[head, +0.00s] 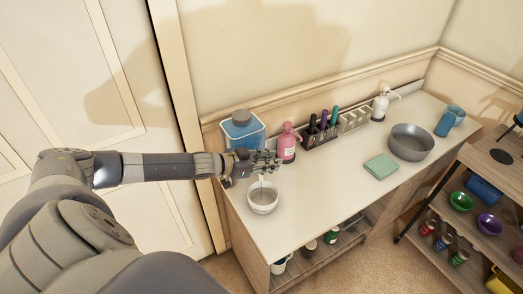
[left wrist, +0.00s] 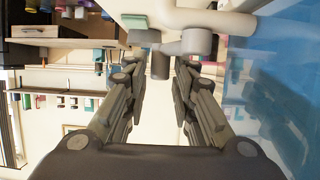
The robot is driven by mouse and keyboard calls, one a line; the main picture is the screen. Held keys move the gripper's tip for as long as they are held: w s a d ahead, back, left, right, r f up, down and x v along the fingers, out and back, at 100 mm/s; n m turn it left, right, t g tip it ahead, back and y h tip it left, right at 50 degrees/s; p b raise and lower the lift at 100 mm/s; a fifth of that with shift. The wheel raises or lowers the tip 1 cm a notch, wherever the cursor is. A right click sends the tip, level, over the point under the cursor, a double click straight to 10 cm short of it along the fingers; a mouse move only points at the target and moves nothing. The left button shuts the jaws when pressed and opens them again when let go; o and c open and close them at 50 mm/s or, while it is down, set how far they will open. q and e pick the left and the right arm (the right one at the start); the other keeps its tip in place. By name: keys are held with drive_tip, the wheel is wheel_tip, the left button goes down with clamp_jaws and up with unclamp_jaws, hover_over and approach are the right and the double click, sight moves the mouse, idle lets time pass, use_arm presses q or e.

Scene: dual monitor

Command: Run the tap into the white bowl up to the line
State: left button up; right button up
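The white bowl (head: 262,207) stands upright on the counter below my left gripper. The blue water dispenser (head: 242,131) with a grey lid stands behind my gripper; its blue side fills the right of the left wrist view (left wrist: 290,70). My left gripper (head: 268,163) is at the tap, above the bowl. In the left wrist view the fingers are apart, and the tap's grey lever (left wrist: 160,66) shows between and just beyond the fingertips. A thin pale streak shows above the bowl; I cannot tell whether it is water or spout. The line and water level cannot be made out.
A pink pump bottle (head: 287,143) stands close right of my gripper. A black pen holder (head: 320,135), grey bowl (head: 410,143), green cloth (head: 381,166) and blue cup (head: 445,124) are further right on the counter (head: 320,200). The counter right of the white bowl is clear.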

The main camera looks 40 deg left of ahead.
use_arm(q)
drive_tip(key=v, duration=1.1)
drive_tip(key=shift+s+a, duration=0.2)
drive_tip(key=shift+s, duration=0.05)
idle(0.4)
drive_tip(key=shift+s+r, duration=0.1)
drive_tip(key=shift+r, duration=0.15)
idle(6.0)
